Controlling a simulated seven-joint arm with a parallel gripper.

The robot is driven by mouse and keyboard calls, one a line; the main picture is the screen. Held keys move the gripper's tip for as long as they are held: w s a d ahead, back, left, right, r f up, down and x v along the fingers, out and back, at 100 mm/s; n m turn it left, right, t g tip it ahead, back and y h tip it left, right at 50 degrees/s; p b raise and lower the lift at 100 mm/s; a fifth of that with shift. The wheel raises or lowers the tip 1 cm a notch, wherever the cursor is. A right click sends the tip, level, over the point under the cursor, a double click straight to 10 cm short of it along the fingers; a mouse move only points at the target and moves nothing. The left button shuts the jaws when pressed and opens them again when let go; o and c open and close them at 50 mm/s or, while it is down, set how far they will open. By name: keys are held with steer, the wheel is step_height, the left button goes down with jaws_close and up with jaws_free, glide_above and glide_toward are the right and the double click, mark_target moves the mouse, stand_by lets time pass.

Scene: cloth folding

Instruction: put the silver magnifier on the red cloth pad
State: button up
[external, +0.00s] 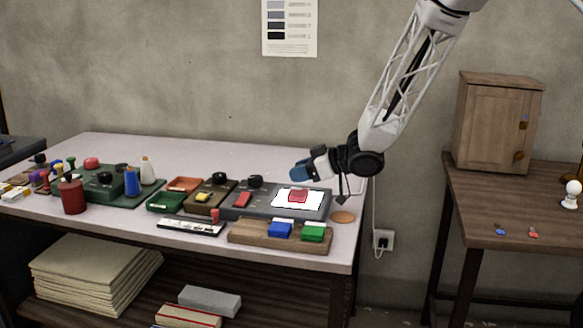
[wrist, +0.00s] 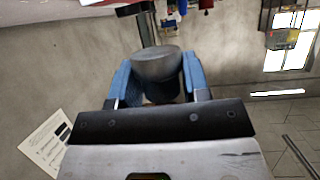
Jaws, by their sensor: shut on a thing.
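My gripper (external: 301,172) is above the back right part of the pale table, tilted sideways. In the wrist view its two blue fingers (wrist: 155,84) are shut on a grey metallic round piece, which I take for the silver magnifier (wrist: 156,66). In the external view the held piece is hidden or too small to make out. A red piece (external: 298,196) lies on a bright white panel below and near my gripper. Another flat red piece (external: 243,200) lies just left of the panel. I cannot tell for sure which is the red cloth pad.
A wooden block (external: 245,238) with blue and green pieces stands at the front edge. An orange tray (external: 184,184) and a green tray (external: 166,201) sit further left, beyond them bottles and a red can (external: 73,196). A tan disc (external: 342,216) lies near the right edge.

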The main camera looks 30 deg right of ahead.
mark_target(299, 192)
steer(key=shift+w, duration=0.1)
steer(key=shift+w, duration=0.25)
steer(key=shift+f, duration=1.8)
steer(key=shift+f, duration=0.15)
steer(key=o, duration=0.9)
steer(key=shift+o, duration=0.2)
steer(key=shift+w+r, duration=0.1)
steer(key=shift+r, duration=0.1)
steer(key=shift+s+d+r, duration=0.2)
steer(key=shift+s+d, duration=0.1)
steer(key=shift+s, duration=0.1)
steer(key=v, duration=1.1)
